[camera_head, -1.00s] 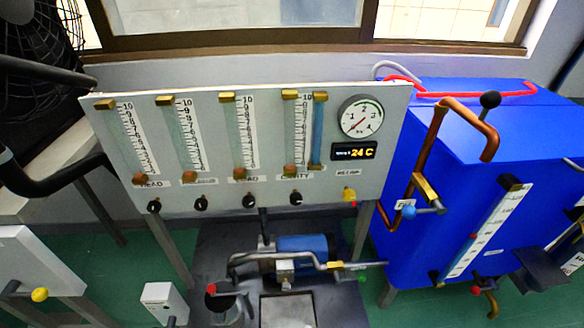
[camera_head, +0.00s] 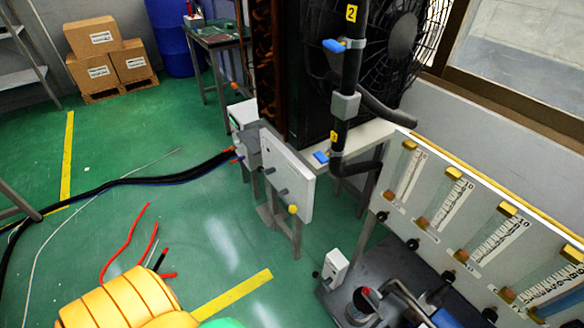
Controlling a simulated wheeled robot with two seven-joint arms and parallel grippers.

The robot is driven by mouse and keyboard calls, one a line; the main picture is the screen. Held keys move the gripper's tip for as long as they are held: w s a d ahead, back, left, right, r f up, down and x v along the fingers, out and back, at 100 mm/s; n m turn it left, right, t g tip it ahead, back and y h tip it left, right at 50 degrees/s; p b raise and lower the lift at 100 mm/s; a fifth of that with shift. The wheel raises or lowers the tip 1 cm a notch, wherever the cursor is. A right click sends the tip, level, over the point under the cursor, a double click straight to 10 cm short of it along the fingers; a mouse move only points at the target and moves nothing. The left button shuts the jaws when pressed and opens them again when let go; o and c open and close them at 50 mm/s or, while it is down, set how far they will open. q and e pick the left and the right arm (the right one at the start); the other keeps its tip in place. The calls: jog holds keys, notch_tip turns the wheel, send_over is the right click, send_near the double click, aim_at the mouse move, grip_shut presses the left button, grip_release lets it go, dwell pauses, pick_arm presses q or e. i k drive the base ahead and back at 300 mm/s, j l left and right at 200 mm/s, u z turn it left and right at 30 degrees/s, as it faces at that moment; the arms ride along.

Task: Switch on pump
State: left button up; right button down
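The blue pump motor (camera_head: 452,318) shows only in part at the bottom right edge, beside grey pipework (camera_head: 405,295). A small white box (camera_head: 335,268) stands at the left end of the dark pump base (camera_head: 335,300); I cannot tell its switch position. A white panel box (camera_head: 285,175) with a yellow knob (camera_head: 292,209) and dark knobs stands on legs left of the gauge board. Neither of my grippers is in view.
The gauge board (camera_head: 478,222) with several flow tubes fills the right side. A large black fan (camera_head: 400,40) and black pipe with blue valve handles stand behind. Cables (camera_head: 120,182) cross the green floor. A yellow ribbed object (camera_head: 120,300) is at the bottom left. Boxes (camera_head: 105,58) stand far back.

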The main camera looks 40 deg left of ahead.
aim_at(315, 275)
jog(key=u, duration=0.8)
